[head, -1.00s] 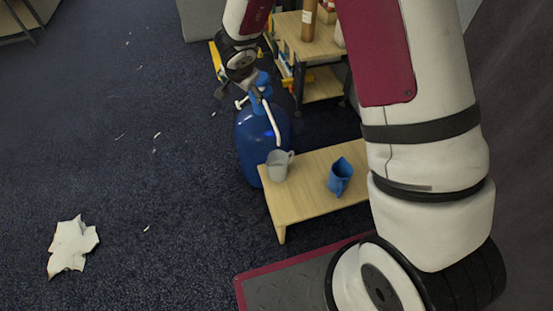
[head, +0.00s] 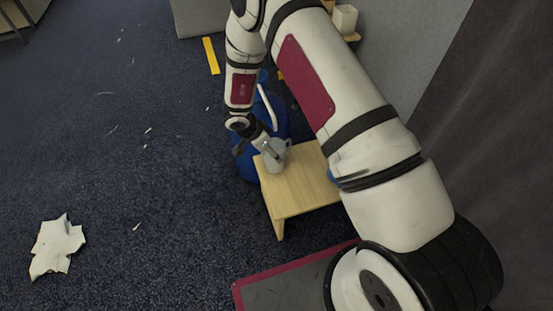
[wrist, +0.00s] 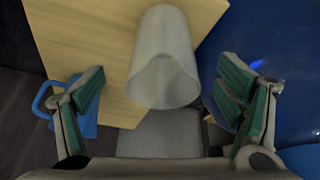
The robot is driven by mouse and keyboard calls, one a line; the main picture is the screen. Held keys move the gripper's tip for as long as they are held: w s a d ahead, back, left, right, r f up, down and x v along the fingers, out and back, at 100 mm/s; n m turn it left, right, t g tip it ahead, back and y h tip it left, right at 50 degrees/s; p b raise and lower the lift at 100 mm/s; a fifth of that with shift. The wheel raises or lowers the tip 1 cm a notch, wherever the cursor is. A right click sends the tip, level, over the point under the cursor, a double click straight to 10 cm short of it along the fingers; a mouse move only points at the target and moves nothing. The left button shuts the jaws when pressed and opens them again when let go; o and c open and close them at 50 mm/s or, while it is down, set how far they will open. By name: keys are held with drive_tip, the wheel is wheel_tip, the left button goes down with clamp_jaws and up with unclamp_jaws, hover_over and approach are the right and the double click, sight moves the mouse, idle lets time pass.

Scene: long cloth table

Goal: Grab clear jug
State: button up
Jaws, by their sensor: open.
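In the wrist view my gripper (wrist: 162,85) is open, with one green-padded finger on each side of the jug. Neither finger visibly touches it. The jug's handle is not clear in the wrist view.
A big blue container (head: 247,165) stands on the floor beside the table, close to my right finger in the wrist view (wrist: 280,50). A blue jug (head: 332,176) is mostly hidden by my arm; its handle shows in the wrist view (wrist: 42,98). The left floor is mostly clear.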

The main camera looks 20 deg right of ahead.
drive_tip(key=shift+b+x, duration=1.8)
drive_tip(key=shift+x, duration=1.3)
drive_tip(key=shift+w+a, duration=0.1)
drive_tip(key=shift+w, duration=0.1)
drive_tip(key=c, duration=1.6)
drive_tip(key=shift+o, duration=0.2)
drive_tip(key=shift+r+p, duration=0.25)
drive_tip(key=shift+p, duration=0.2)
